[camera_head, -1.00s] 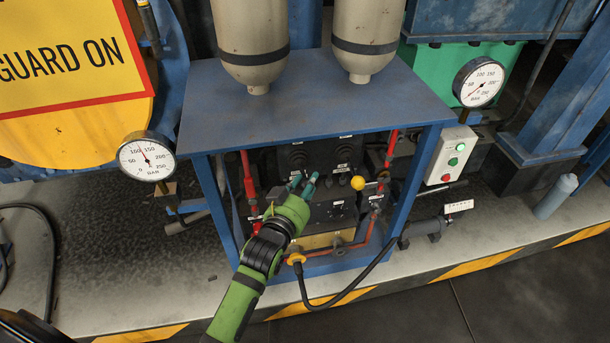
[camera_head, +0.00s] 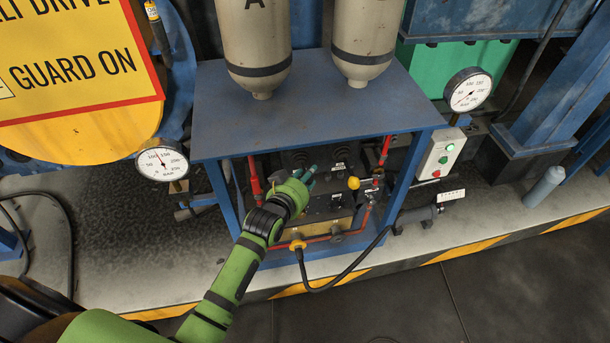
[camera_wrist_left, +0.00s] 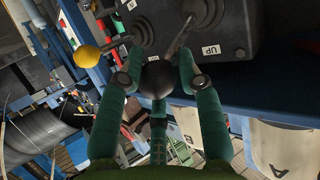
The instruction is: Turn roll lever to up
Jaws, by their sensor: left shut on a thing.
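My left gripper (camera_head: 305,176) reaches into the front of the blue-framed unit. In the left wrist view, its teal fingers (camera_wrist_left: 160,82) are shut on the black ball knob (camera_wrist_left: 156,80) of a lever. The lever's thin shaft (camera_wrist_left: 181,36) slants from the knob to a rubber boot (camera_wrist_left: 206,12) on the dark control box. A white UP label (camera_wrist_left: 211,50) sits beside that boot. In the head view the knob is hidden by the gripper. I cannot read a roll label. My right gripper is not in view.
A yellow ball lever (camera_head: 353,183) stands close to the right of the gripper; it also shows in the left wrist view (camera_wrist_left: 90,55). The blue top plate (camera_head: 310,105) overhangs the box. Red pipes (camera_head: 254,176) and blue posts flank the opening.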

